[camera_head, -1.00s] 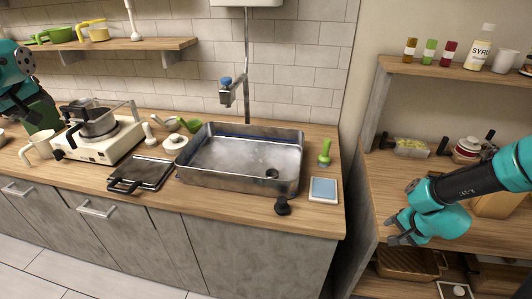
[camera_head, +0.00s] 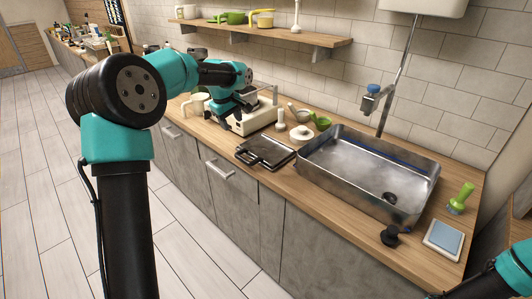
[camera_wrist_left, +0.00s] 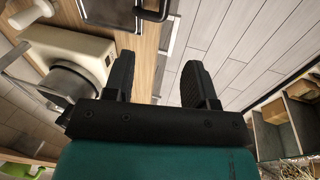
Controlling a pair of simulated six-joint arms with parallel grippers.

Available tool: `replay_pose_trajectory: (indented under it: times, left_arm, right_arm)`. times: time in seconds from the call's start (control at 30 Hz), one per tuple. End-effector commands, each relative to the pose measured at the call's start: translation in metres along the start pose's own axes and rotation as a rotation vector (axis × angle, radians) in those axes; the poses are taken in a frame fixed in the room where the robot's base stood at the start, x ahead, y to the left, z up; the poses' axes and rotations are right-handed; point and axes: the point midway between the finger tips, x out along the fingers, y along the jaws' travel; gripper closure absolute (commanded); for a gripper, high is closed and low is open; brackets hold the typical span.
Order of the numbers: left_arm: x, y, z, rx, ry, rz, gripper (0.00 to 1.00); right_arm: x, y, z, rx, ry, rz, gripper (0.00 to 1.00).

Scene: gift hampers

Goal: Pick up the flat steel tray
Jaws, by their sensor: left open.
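A dark, flat, square piece with a black handle (camera_head: 266,151) lies on the wooden counter, left of the steel sink. It is the flattest tray-like thing here, but I cannot tell whether it is steel. The black handle (camera_wrist_left: 153,11) at the top edge of the left wrist view looks like part of it. My left gripper (camera_head: 240,117) is over the stove area, behind and left of that piece, apart from it. In the left wrist view its two fingers (camera_wrist_left: 158,82) are spread and empty. My right arm is cut off at the lower right; its fingers do not show clearly.
The steel sink (camera_head: 327,158) fills the counter's right part. The stove (camera_head: 249,124) is partly hidden by my left arm. A white lidded pot (camera_head: 302,134) and green cup (camera_head: 321,122) stand behind the flat piece. A blue-topped pad (camera_head: 444,238) lies at right.

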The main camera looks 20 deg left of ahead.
Motion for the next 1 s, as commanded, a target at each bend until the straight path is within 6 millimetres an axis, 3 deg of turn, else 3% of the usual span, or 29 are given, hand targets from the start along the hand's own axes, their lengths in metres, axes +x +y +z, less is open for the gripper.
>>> replay_pose_trajectory:
  times: [0.1, 0.2, 0.67, 1.0]
  left_arm:
    - [0.018, 0.001, 0.006, -0.043, -0.028, -0.032, 0.49]
    - [0.023, 0.001, 0.008, -0.06, -0.037, -0.043, 0.49]
    - [0.033, 0.0, 0.009, -0.062, -0.039, -0.046, 0.49]
    - [0.086, -0.003, 0.011, -0.062, -0.04, -0.047, 0.49]
  right_arm:
    - [0.017, -0.008, 0.016, -0.06, -0.036, -0.009, 0.44]
    - [0.022, -0.011, 0.021, -0.083, -0.045, -0.013, 0.44]
    - [0.022, -0.011, 0.021, -0.084, -0.045, -0.014, 0.44]
    - [0.022, -0.011, 0.021, -0.084, -0.045, -0.014, 0.44]
